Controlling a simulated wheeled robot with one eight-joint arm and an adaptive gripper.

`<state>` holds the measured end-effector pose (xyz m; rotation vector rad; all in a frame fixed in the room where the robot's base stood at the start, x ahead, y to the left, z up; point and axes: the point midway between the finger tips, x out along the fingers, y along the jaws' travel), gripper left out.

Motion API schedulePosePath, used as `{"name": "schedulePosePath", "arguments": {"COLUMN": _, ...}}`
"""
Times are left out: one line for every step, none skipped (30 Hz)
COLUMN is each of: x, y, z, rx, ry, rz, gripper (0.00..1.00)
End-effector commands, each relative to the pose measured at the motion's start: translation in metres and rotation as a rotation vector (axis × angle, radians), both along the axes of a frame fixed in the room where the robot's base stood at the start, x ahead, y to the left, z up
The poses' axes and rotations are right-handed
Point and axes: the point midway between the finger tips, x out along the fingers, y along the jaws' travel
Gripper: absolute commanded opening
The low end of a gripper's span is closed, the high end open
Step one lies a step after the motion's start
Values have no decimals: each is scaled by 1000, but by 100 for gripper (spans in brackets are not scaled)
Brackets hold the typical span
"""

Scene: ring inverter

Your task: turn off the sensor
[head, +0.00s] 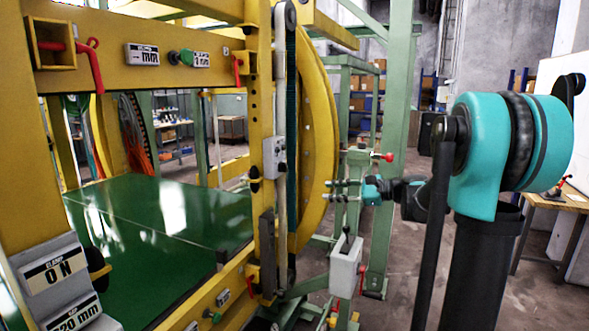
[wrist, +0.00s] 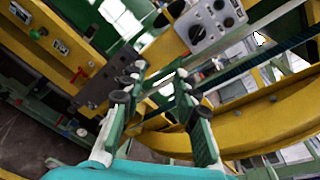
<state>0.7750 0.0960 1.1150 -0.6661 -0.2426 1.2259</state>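My gripper (head: 333,190) is held out to the left in the head view, in front of the yellow ring machine. Its fingers are apart and empty, and they also show spread in the wrist view (wrist: 160,75). A grey control box (wrist: 208,27) with dark knobs is beyond the fingertips in the wrist view, apart from them. A small grey box (head: 274,157) is on the yellow post in the head view, left of my gripper. No part is readably labelled as the sensor, so I cannot tell which control belongs to it.
A grey lever box (head: 346,267) stands below my gripper. The yellow ring (head: 318,130) and green posts (head: 396,130) are close by. A red-handled lever (head: 92,65) and a green knob (head: 186,57) are on the upper beam.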

Motion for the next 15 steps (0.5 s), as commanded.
{"name": "schedulePosePath", "arguments": {"x": 13, "y": -5, "z": 15, "rx": 69, "ry": 26, "rz": -7, "gripper": 30}}
{"name": "schedulePosePath", "arguments": {"x": 18, "y": -7, "z": 23, "rx": 105, "ry": 40, "rz": -8, "gripper": 30}}
{"name": "schedulePosePath", "arguments": {"x": 24, "y": -9, "z": 31, "rx": 144, "ry": 55, "rz": -8, "gripper": 30}}
{"name": "schedulePosePath", "arguments": {"x": 27, "y": -11, "z": 36, "rx": 168, "ry": 64, "rz": -8, "gripper": 30}}
{"name": "schedulePosePath", "arguments": {"x": 29, "y": -12, "z": 40, "rx": 186, "ry": 71, "rz": -8, "gripper": 30}}
{"name": "schedulePosePath", "arguments": {"x": 32, "y": -13, "z": 44, "rx": 205, "ry": 78, "rz": -8, "gripper": 30}}
{"name": "schedulePosePath", "arguments": {"x": 33, "y": -13, "z": 46, "rx": 213, "ry": 81, "rz": -7, "gripper": 30}}
{"name": "schedulePosePath", "arguments": {"x": 34, "y": -12, "z": 47, "rx": 218, "ry": 84, "rz": -7, "gripper": 30}}
{"name": "schedulePosePath", "arguments": {"x": 35, "y": -9, "z": 47, "rx": 221, "ry": 85, "rz": -7, "gripper": 30}}
{"name": "schedulePosePath", "arguments": {"x": 36, "y": -7, "z": 48, "rx": 222, "ry": 85, "rz": -6, "gripper": 30}}
{"name": "schedulePosePath", "arguments": {"x": 37, "y": -4, "z": 47, "rx": 221, "ry": 85, "rz": -7, "gripper": 30}}
{"name": "schedulePosePath", "arguments": {"x": 39, "y": 1, "z": 47, "rx": 220, "ry": 84, "rz": -6, "gripper": 30}}
{"name": "schedulePosePath", "arguments": {"x": 40, "y": 6, "z": 47, "rx": 221, "ry": 84, "rz": -4, "gripper": 30}}
{"name": "schedulePosePath", "arguments": {"x": 42, "y": 10, "z": 47, "rx": 220, "ry": 85, "rz": -3, "gripper": 30}}
{"name": "schedulePosePath", "arguments": {"x": 44, "y": 18, "z": 47, "rx": 219, "ry": 84, "rz": -5, "gripper": 30}}
